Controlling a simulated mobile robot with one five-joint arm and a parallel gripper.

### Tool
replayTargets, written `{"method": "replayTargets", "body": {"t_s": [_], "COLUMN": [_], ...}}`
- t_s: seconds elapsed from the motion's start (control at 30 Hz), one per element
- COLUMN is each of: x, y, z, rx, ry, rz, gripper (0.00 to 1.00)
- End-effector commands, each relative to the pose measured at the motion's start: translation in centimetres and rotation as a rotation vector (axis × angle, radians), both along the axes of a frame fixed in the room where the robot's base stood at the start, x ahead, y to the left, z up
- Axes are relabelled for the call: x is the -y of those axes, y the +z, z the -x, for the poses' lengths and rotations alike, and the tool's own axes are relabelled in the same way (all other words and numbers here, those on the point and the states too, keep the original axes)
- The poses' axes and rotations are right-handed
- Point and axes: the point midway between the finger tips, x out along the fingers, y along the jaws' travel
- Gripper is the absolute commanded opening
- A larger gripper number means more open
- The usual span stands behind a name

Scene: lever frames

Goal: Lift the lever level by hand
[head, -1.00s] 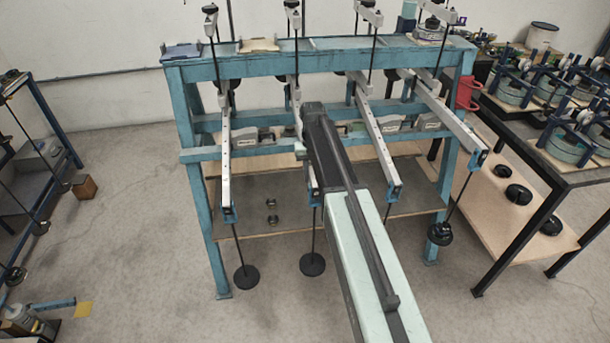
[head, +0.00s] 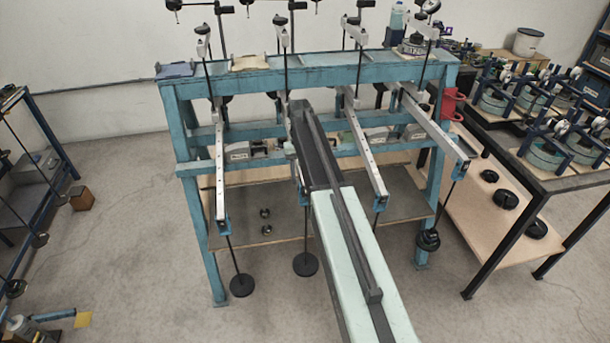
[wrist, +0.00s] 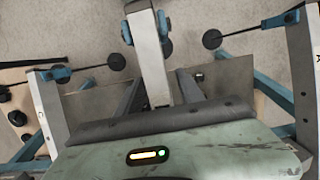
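Several pale metal levers slope down toward me from a blue frame (head: 300,76), each with a rod and black disc hanging from its near end. The leftmost lever (head: 220,165), the third (head: 365,150) and the rightmost (head: 437,126) are clear of my arm. My arm largely covers the second lever (head: 303,188); its disc (head: 305,264) hangs below.
A table with several round devices (head: 545,150) stands at the right, above a low shelf with black discs (head: 507,199). A red container (head: 453,103) hangs by the frame's right side. A blue rack (head: 50,135) stands at the left. Floor between rack and frame is mostly clear.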

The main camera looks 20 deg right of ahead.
Motion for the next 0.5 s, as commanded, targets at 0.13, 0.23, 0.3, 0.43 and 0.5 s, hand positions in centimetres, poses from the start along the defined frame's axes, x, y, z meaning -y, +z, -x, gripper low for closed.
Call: {"method": "replayTargets", "body": {"t_s": [0.13,0.23,0.3,0.43,0.5], "x": [0.0,0.0,0.0,0.1,0.1], "y": [0.3,1.2,2.2,4.7,6.0], "z": [0.0,-0.2,-0.4,-0.8,-1.0], "rx": [0.0,0.0,0.0,0.0,0.0], "ry": [0.0,0.0,0.0,0.0,0.0], "rz": [-0.001,-0.001,-0.001,0.0,0.0], "gripper": [0.45,0.45,0.45,0.45,0.45]}}
